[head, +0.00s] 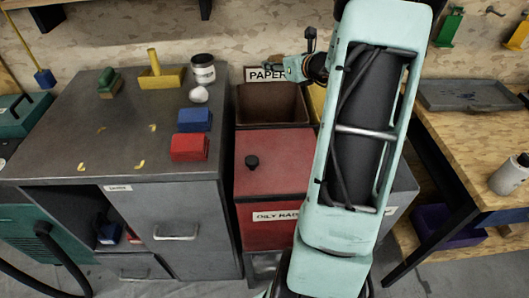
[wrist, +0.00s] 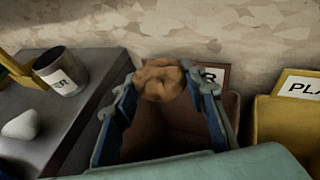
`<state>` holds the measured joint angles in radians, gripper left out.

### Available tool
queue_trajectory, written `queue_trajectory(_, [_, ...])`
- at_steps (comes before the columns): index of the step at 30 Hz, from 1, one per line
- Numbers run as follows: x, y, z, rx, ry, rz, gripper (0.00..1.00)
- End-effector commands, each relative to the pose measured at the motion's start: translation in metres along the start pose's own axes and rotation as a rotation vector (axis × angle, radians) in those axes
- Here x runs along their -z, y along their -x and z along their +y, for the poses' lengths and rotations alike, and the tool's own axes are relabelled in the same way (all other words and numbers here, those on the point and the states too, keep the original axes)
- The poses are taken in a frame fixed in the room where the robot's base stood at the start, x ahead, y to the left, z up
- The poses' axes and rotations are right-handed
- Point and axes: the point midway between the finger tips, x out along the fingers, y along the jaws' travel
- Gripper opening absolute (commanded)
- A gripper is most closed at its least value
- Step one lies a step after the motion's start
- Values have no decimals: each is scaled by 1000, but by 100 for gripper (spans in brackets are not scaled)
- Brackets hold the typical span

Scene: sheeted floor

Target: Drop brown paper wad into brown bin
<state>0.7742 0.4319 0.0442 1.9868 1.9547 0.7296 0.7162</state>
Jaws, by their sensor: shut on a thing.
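The brown paper wad (wrist: 160,80) is held between the two blue fingertips of my gripper (wrist: 162,88) in the wrist view. The brown bin (wrist: 231,112) opens below and behind the wad there; its label is partly covered by the gripper. In the head view the brown bin (head: 272,125), labelled PAPER, stands open against the back wall. My gripper (head: 290,68) is above its back right part, by the label. I cannot make out the wad in the head view.
A red lidded bin (head: 277,165) stands in front of the brown bin. A yellow bin (wrist: 284,125) is to its right. On the grey cabinet (head: 115,130) at left are red (head: 190,147) and blue (head: 195,119) boxes, a can (head: 203,69) and a white wad (head: 199,94).

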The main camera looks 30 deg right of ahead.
Motion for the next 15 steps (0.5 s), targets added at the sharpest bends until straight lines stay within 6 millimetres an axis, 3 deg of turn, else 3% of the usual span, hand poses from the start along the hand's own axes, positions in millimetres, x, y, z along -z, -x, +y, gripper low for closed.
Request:
queue_trajectory(5, [4, -2, -4, 13, -6, 0, 15])
queue_trajectory(15, [40, -16, -3, 10, -5, 1, 15])
